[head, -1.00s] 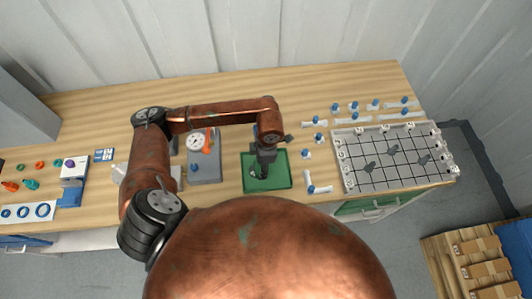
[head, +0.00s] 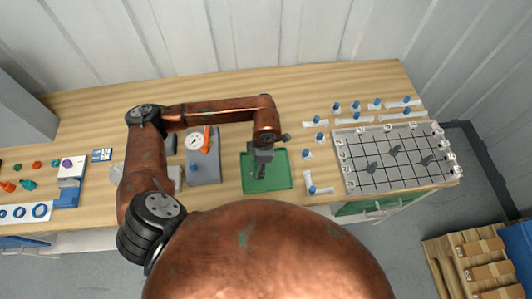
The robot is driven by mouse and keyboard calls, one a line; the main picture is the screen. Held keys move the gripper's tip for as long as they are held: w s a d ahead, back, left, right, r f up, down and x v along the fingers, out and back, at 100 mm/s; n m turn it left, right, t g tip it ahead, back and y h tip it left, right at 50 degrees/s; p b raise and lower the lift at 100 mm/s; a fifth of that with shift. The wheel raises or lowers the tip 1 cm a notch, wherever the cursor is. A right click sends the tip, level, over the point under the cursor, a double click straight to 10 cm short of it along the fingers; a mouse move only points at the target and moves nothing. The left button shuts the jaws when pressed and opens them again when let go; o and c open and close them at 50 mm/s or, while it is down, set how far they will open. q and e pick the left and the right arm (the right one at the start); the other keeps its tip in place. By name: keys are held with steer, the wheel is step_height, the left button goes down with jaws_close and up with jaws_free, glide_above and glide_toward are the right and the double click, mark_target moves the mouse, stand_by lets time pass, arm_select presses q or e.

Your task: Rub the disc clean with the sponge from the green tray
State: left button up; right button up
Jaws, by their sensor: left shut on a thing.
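The green tray (head: 282,180) lies on the bench near the middle of the head view. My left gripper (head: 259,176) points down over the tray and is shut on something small. I take that to be the sponge, but the fingers and distance hide its shape and colour. No other sponge shows on the bare part of the tray. A white round face (head: 194,141) with dark marks sits on a grey plate left of the tray; I cannot tell whether it is the disc or a dial. My right gripper is not in view.
An orange bar (head: 207,140) stands beside the white face on the grey plate (head: 205,172). Several blue-capped white pieces lie right of the tray, before a gridded board (head: 385,175). Coloured parts lie far left. The back of the bench (head: 220,90) is clear.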

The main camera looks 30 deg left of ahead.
arm_select(q)
steer(key=shift+w+d, duration=0.2)
steer(key=shift+d, duration=0.45)
steer(key=shift+w+d+r, duration=0.15)
steer(key=shift+w+d, duration=0.05)
steer(key=shift+d, duration=0.05)
step_height(320, 180, up, 3)
steer(key=shift+r+p, duration=0.15)
steer(key=shift+p, duration=0.55)
steer(key=shift+r+p, duration=0.3)
steer(key=shift+r, duration=0.45)
steer(key=shift+r+p, duration=0.7)
steer(key=shift+r, duration=0.85)
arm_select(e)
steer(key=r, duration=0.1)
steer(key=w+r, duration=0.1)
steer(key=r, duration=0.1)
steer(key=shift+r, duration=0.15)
